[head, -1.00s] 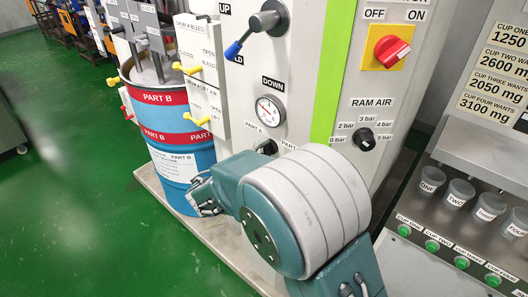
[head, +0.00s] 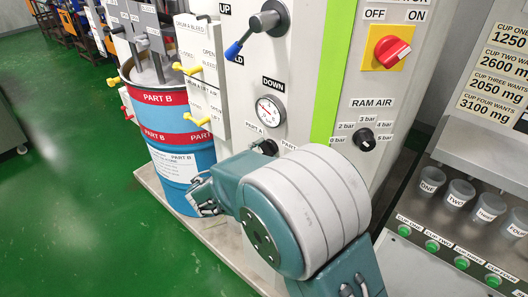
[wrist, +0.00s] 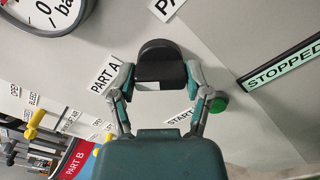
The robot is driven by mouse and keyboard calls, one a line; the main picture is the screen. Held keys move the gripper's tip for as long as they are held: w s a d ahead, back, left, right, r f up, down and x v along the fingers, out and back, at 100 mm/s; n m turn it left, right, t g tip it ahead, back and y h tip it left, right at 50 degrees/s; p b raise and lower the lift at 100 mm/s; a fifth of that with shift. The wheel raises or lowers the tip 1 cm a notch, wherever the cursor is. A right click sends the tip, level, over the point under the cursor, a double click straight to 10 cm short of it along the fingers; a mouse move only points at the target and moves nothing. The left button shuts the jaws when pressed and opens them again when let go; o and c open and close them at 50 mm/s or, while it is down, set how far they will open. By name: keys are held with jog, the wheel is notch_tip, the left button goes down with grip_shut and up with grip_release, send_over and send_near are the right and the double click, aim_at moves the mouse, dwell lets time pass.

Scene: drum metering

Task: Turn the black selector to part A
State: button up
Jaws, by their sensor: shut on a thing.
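The black selector (wrist: 161,64) is on the light grey panel in the wrist view, with the "PART A" label (wrist: 105,75) to its left. A second label (wrist: 166,7), cut off after "PA", is above it. My gripper (wrist: 160,77) has one finger on each side of the selector and is shut on it. I cannot tell exactly which label the selector points to. In the head view the selector (head: 267,147) shows just above my arm, under the "PART A" label (head: 254,130). My arm hides my fingers there.
A green start button (wrist: 218,104) is close to the right finger in the wrist view. A pressure gauge (head: 270,109) is above the selector. The ram air knob (head: 364,139) and red switch (head: 392,51) are to the right. The Part B drum (head: 170,125) stands left.

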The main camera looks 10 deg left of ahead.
jog(key=shift+f, duration=0.25)
jog(key=o, duration=1.2)
jog(key=shift+c, duration=0.2)
jog(key=shift+w+a, duration=0.1)
jog(key=shift+a, duration=0.05)
jog(key=shift+r, duration=0.1)
jog(key=v, duration=1.2)
